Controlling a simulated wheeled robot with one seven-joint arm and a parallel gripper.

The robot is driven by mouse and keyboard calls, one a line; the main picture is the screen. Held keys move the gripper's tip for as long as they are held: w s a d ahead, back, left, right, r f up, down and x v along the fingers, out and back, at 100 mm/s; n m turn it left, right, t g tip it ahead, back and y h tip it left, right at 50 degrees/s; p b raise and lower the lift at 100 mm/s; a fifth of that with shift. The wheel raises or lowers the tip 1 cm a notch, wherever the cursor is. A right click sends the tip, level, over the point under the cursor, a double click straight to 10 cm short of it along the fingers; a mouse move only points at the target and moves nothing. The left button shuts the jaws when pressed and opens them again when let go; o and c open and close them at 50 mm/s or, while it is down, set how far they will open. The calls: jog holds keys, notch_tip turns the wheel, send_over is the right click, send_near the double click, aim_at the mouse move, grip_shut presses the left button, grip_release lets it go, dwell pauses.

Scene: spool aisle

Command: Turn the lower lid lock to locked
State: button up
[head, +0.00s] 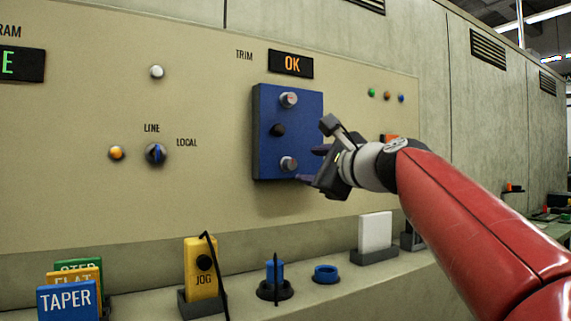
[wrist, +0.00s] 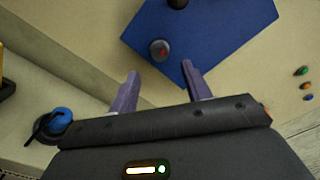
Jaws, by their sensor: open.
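A blue lid (head: 301,135) stands on the beige wall panel, with a round silver lock near its top (head: 289,99) and the lower lid lock (head: 288,164) near its bottom. A black knob (head: 278,130) sits between them. The lower lock also shows in the wrist view (wrist: 160,49), silver with a reddish mark on its face; which setting it points to I cannot tell. My gripper (head: 312,165) is open and empty, just right of the lower lock in the head view. In the wrist view its two purple fingers (wrist: 160,70) are apart, with the lock beyond them, not between them.
A ledge below the panel holds a yellow JOG block (head: 201,270), a blue-topped black post (head: 275,281), a blue ring (head: 326,273) and a white block (head: 375,232). A LINE/LOCAL switch (head: 155,153) is left.

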aim_at(293, 165)
jog(key=p+x, duration=0.2)
jog(key=x, duration=0.4)
jog(key=shift+w+a, duration=0.2)
jog(key=shift+w, duration=0.1)
jog(key=c, duration=1)
